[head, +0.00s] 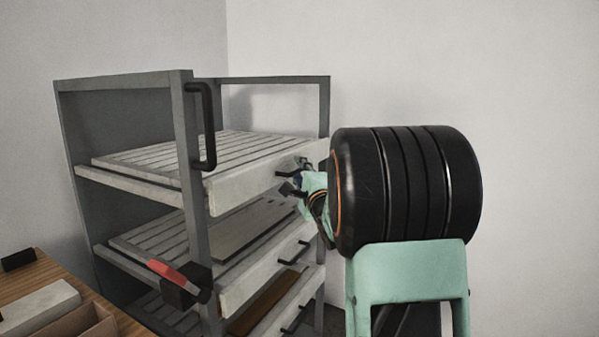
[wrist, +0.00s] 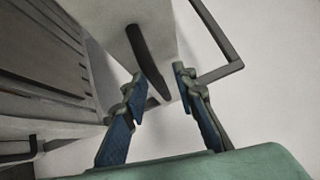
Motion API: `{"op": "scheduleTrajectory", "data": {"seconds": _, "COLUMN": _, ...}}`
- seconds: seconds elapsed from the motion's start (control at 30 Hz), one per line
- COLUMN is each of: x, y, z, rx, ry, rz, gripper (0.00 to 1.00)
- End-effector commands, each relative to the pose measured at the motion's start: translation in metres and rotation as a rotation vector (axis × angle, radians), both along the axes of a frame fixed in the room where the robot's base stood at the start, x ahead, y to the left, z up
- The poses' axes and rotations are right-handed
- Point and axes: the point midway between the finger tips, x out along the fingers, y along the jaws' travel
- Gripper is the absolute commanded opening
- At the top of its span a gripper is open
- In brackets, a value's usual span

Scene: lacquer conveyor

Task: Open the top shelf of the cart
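The cart (head: 188,150) is a grey frame with several slatted shelves, each with a pale front panel. The top shelf (head: 240,188) has its front panel facing my arm. Its black handle is mostly hidden behind my gripper (head: 293,184) in the head view. In the wrist view, the black handle (wrist: 146,58) runs along the pale panel, just ahead of my gripper (wrist: 160,84). The two blue-padded fingers are apart with a gap between them. The handle's near end reaches toward this gap; I cannot tell whether the fingers touch it.
Lower shelves with black handles (head: 294,254) sit below. A tall black handle (head: 208,128) is on the cart's left post. A red-handled part (head: 172,272) sticks out at the lower left. A wooden table (head: 22,283) with boxes is at the left. White wall stands behind.

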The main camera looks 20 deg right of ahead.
Motion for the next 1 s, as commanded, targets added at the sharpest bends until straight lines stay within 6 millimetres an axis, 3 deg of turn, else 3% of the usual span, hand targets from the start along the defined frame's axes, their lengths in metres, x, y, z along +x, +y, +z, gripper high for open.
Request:
{"op": "scheduleTrajectory", "data": {"seconds": 0.23, "x": 0.0003, "y": -0.0003, "z": 0.0002, "rx": 0.000, "ry": 0.000, "rz": 0.000, "gripper": 0.25}}
{"op": "scheduleTrajectory", "data": {"seconds": 0.47, "x": 0.0002, "y": -0.0004, "z": 0.0002, "rx": 0.000, "ry": 0.000, "rz": 0.000, "gripper": 0.00}}
{"op": "scheduleTrajectory", "data": {"seconds": 1.0, "x": -0.0021, "y": -0.0026, "z": 0.0002, "rx": -0.001, "ry": 0.000, "rz": -0.002, "gripper": 0.00}}
